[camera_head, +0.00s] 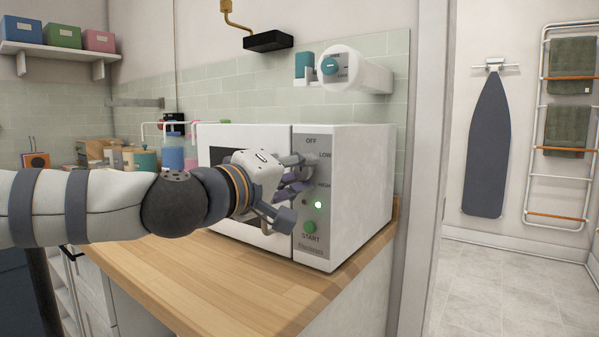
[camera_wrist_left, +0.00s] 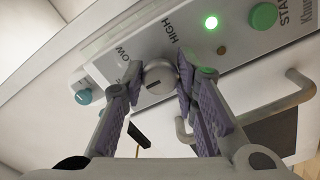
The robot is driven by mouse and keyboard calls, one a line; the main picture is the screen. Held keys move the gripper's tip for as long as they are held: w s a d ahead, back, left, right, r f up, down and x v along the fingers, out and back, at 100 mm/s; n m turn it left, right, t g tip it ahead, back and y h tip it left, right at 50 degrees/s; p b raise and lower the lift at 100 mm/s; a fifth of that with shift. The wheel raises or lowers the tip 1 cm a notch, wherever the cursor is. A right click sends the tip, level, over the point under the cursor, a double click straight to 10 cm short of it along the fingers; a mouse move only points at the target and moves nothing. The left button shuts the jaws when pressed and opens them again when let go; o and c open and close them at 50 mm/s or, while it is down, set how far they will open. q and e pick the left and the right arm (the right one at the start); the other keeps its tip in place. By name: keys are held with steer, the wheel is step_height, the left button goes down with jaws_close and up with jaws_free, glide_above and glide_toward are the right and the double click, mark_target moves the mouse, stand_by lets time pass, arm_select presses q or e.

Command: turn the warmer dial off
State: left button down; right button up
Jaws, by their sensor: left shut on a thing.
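The white warmer (camera_head: 360,185) stands on a wooden counter, its grey panel marked OFF, LOW and HIGH. Its round grey dial (camera_wrist_left: 160,77) shows in the left wrist view with a dark mark on its face. My left gripper (camera_head: 293,175) is at the panel, shut on the dial with one purple-padded finger on each side. In the head view the fingers hide most of the dial. A green light (camera_head: 318,204) is lit above the green START button (camera_head: 310,227). My right gripper is not in view.
A door handle (camera_wrist_left: 183,132) juts out close to the fingers. A white wall unit with a teal knob (camera_head: 330,66) is above the warmer. The wooden counter (camera_head: 240,285) is bare in front. Jars (camera_head: 145,159) stand behind my arm.

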arm_select(q)
steer(key=c, duration=1.3)
jaws_free()
steer(key=v, duration=1.2)
